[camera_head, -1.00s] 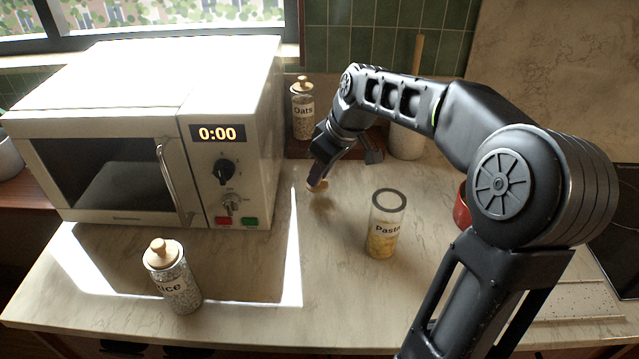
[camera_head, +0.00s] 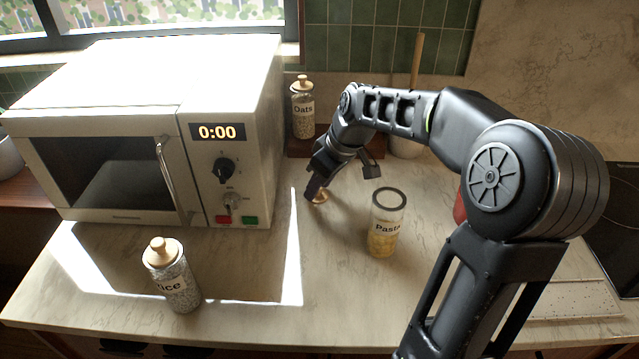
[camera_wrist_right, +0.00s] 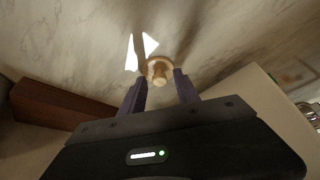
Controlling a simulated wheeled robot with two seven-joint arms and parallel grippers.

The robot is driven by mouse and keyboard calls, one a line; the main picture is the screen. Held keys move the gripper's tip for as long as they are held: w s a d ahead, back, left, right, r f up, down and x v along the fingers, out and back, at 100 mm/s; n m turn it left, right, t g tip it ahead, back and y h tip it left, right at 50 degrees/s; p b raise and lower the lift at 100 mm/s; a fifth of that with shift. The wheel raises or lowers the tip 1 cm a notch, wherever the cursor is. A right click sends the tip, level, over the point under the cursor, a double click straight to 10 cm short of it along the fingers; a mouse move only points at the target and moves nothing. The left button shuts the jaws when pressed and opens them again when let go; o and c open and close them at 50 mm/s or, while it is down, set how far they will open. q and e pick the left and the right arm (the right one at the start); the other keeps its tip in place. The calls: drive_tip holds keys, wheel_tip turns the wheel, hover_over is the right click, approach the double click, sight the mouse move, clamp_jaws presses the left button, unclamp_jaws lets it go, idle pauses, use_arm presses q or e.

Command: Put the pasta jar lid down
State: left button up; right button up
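The pasta jar lid (camera_head: 321,197), a light wooden disc with a knob, is on the counter behind and to the left of the pasta jar. In the right wrist view the lid (camera_wrist_right: 158,71) lies just beyond my fingertips, knob toward me, with a gap to each finger. My right gripper (camera_head: 311,192) is open and pointed down at the lid, partly covering it in the head view. The pasta jar (camera_head: 384,240) stands upright with its top open. My left gripper is in neither view.
A microwave (camera_head: 105,172) stands at the left. A lidded rice jar (camera_head: 174,282) stands in front of it. An oats jar (camera_head: 303,112) stands at the back. A red object (camera_head: 460,208) is partly hidden behind my right arm. The front middle counter (camera_head: 335,310) is clear.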

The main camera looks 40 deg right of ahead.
drive_tip(key=shift+r, duration=0.25)
drive_tip(key=v, duration=1.1)
drive_tip(key=shift+s+r, duration=0.2)
drive_tip(key=shift+r, duration=0.2)
idle(0.3)
